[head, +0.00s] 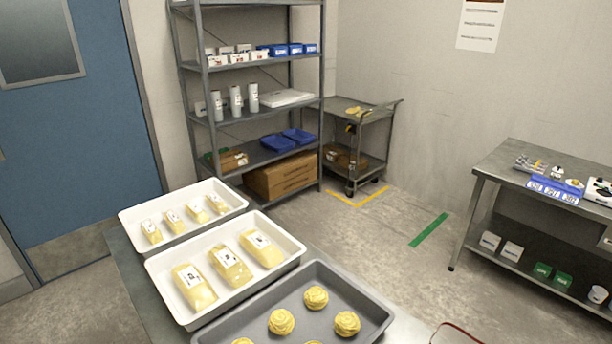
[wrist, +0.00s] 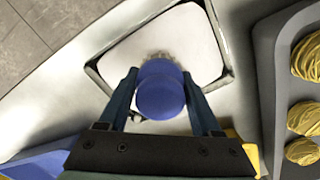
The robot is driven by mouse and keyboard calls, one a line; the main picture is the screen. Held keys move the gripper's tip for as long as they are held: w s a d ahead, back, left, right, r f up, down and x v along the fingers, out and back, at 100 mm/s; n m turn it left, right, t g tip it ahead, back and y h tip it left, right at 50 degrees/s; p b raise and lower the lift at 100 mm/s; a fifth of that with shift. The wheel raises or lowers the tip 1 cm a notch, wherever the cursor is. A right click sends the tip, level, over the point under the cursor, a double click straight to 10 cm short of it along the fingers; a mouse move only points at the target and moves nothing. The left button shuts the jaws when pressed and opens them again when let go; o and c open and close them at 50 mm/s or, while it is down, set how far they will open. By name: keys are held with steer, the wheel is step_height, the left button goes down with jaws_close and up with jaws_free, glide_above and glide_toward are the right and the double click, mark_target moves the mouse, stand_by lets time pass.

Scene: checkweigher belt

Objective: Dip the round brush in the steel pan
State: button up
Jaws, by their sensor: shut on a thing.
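In the wrist view my gripper (wrist: 163,85) is shut on the blue round brush (wrist: 160,95), with a finger on each side of its blue body. The brush points away from the wrist, and a little of its pale bristle end shows beyond the blue. Beyond it lies the steel pan (wrist: 228,80), a square pan with a dark-edged rim and white contents. The brush end is in front of the pan's white area. I cannot tell whether the bristles touch the contents. Neither my gripper, the brush nor the pan shows in the head view.
A grey tray (head: 374,308) with yellow dough-like rounds stands right of the pan in the wrist view. White trays (head: 160,269) of labelled yellow packs stand beside it. A blue object (wrist: 40,163) lies at lower left. A side table (head: 482,176) stands at right; floor between is clear.

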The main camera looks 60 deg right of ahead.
steer(key=shift+r+p, duration=3.45)
steer(key=shift+p, duration=0.15)
